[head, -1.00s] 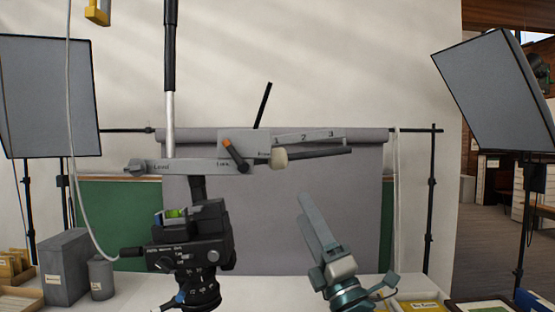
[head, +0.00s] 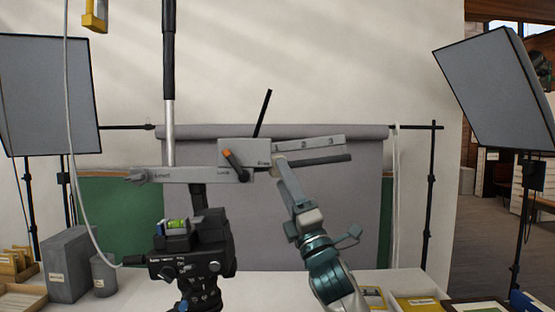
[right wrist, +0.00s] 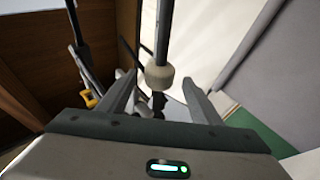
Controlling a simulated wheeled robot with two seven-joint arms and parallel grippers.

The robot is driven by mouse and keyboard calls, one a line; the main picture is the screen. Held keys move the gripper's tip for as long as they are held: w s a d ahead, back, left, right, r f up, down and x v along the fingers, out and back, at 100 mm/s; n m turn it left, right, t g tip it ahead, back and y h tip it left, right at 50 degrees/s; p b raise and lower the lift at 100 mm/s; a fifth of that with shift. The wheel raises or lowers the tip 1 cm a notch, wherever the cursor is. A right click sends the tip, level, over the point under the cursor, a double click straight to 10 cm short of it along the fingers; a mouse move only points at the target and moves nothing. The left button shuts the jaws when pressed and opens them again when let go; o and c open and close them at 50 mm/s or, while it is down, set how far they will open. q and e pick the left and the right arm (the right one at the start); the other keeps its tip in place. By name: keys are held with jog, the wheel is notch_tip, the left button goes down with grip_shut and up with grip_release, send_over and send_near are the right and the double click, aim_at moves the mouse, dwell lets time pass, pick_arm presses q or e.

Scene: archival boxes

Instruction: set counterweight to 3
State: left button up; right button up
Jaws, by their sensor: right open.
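The counterweight (head: 274,171) is a small cream cylinder on a dark rod (head: 320,159), at the rod's left end close to the grey box (head: 243,152). In the head view my right gripper (head: 281,166) partly hides it. The plate above the rod bears the marks 1, 2, 3 (head: 308,144). In the right wrist view the counterweight (right wrist: 159,76) lies between the tips of my open right gripper (right wrist: 159,84), with a gap seen on both sides. My left gripper is out of view.
An orange-tipped lever (head: 232,159) sits on the grey box. A black tripod head (head: 192,245) with a green level stands below the beam. Grey boxes (head: 70,264) stand at left and a yellow box (head: 418,308) at lower right. Light panels (head: 495,90) flank the backdrop.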

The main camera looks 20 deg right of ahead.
jog(key=shift+p+x, duration=0.75)
jog(key=shift+x, duration=1.75)
